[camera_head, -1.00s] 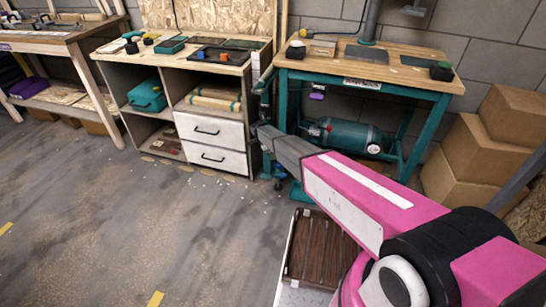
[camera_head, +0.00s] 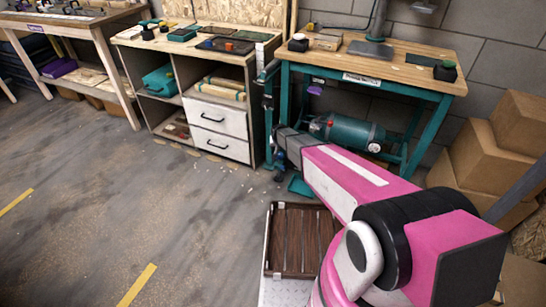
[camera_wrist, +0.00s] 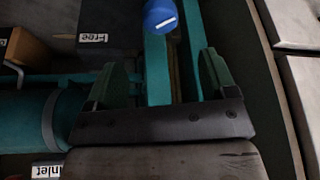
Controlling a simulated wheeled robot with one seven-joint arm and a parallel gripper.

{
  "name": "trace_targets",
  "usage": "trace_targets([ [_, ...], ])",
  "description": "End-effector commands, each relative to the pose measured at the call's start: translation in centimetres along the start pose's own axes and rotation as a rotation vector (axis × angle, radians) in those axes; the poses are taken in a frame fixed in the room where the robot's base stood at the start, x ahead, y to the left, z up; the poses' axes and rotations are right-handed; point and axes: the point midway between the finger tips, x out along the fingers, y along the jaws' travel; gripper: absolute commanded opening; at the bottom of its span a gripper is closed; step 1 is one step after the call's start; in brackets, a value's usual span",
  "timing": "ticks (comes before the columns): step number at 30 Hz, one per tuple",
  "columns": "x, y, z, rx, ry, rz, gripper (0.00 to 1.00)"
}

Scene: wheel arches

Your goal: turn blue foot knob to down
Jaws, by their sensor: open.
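The blue knob (camera_wrist: 160,15) is at the top edge of the wrist view, partly cut off. It is round, with a white mark that lies nearly level, tilted slightly. It sits near a teal upright (camera_wrist: 157,70) of the bench frame. My gripper (camera_wrist: 160,62) is open, with its two dark green fingers apart and nothing between them but the view of the teal frame. The knob is beyond the fingertips, and I see no contact. In the head view my arm reaches toward the teal workbench (camera_head: 440,130); its fingers are too small there to make out.
A teal tank (camera_head: 345,132) lies under the workbench. A drawer cabinet (camera_head: 217,122) stands to its left, and cardboard boxes (camera_head: 495,150) stand to its right. A dark slatted wooden tray (camera_head: 300,238) is near my arm. The floor at left is clear.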

Motion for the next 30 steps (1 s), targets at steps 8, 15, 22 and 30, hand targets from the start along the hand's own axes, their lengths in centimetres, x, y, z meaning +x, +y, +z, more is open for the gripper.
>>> trace_targets([
  [8, 1.6, 0.1, -0.1, -0.013, 0.002, -0.001, 0.78],
  [15, 5.4, 0.1, -0.2, -0.012, 0.001, -0.001, 0.78],
  [22, 9.3, 0.1, -0.2, -0.011, 0.002, -0.001, 0.78],
  [30, 10.8, 0.2, -0.1, -0.011, 0.002, -0.001, 0.78],
])
